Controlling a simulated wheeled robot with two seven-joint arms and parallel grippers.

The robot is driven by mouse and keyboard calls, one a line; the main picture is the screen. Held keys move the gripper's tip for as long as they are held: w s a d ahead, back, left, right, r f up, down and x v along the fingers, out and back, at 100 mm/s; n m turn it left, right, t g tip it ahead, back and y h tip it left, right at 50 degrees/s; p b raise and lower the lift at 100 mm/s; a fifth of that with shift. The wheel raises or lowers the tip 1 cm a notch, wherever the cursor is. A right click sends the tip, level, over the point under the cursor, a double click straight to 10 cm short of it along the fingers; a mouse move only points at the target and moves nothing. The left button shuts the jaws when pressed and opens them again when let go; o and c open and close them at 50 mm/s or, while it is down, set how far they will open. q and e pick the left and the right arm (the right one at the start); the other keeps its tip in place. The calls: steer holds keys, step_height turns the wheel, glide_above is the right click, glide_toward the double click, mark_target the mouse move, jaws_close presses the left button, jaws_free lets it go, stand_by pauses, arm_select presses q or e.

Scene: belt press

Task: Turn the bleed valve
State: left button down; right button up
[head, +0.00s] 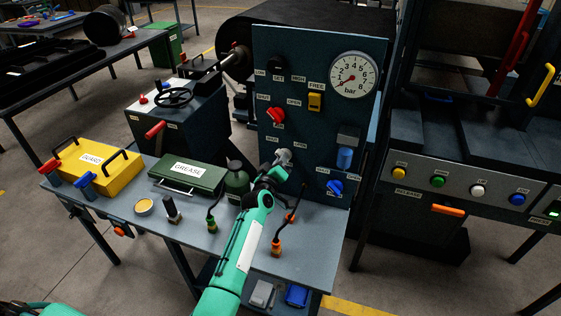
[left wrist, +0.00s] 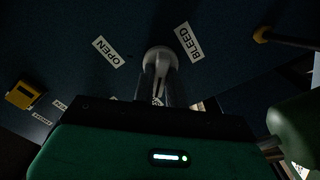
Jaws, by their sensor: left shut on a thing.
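The bleed valve is a pale grey knob on the dark blue panel (head: 310,60). In the left wrist view the valve knob (left wrist: 158,58) sits between the BLEED label (left wrist: 189,42) and the OPEN label (left wrist: 112,51). My left gripper (head: 283,160) reaches up to the lower left of the panel and is shut on the valve. In the left wrist view the gripper's fingers (left wrist: 160,88) lie around the knob, and its stem is partly hidden. In the head view the gripper covers most of the valve. My right gripper is not in view.
A gauge (head: 353,75), red knob (head: 276,115), yellow switch (head: 315,102) and blue knob (head: 335,187) are on the panel. A green bottle (head: 237,180), GREASE box (head: 188,175) and yellow GUARD box (head: 98,170) stand left of my arm.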

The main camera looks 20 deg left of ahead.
arm_select(q)
steer(key=c, duration=1.4)
jaws_free()
steer(key=shift+c, duration=0.2)
steer(key=shift+s, duration=0.15)
steer(key=s+b, duration=0.1)
steer(key=s, duration=1.2)
steer(key=shift+s+a, duration=0.25)
steer(key=shift+f, duration=0.1)
